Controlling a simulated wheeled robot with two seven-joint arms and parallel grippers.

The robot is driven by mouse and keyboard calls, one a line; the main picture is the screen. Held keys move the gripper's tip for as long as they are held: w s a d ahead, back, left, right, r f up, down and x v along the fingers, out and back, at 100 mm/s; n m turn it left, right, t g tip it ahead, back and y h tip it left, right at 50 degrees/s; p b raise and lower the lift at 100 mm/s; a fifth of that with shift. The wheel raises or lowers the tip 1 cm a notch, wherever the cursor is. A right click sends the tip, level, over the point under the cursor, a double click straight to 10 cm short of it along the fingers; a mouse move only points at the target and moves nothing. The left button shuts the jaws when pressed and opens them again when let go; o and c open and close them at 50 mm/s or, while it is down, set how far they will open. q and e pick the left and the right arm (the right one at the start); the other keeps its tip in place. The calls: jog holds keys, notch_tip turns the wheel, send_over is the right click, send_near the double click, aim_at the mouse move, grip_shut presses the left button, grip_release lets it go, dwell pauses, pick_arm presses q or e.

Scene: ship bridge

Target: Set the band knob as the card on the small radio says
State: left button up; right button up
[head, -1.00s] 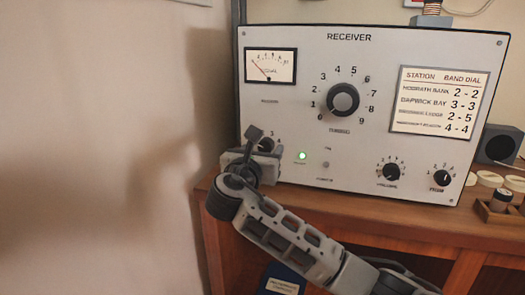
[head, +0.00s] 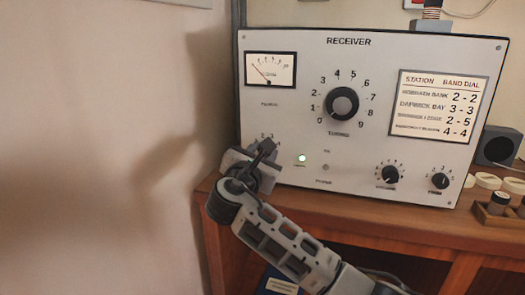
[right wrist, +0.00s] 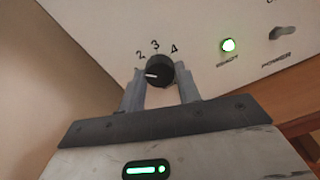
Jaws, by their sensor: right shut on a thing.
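The grey receiver (head: 300,110) stands on a wooden desk. Its band knob (right wrist: 159,70) is black with a white pointer mark, below the numerals 2, 3 and 4. In the right wrist view the mark points left, below the 2; any 1 there is hidden. My right gripper (right wrist: 160,84) is shut on this knob, one finger on each side. In the head view my right gripper (head: 262,153) hides the knob at the receiver's lower left. A station and band-dial card (head: 443,105) is on the receiver's right face. No card on a small radio is readable here. My left gripper is out of view.
The tuning knob (head: 342,103) is at the receiver's centre, with two smaller knobs at lower right. A green lamp (head: 302,158) glows near my gripper, beside a power switch (right wrist: 283,33). A dark box (head: 500,145) stands at right. A wall is close on the left.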

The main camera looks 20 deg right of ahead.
jog(key=m, duration=0.4)
jog(key=shift+m, duration=0.4)
dwell(0.4)
jog(key=o, duration=1)
jog(key=shift+s+a, duration=0.1)
jog(key=shift+s, duration=0.05)
jog(key=shift+b+v, duration=0.5)
jog(key=shift+v, duration=7.35)
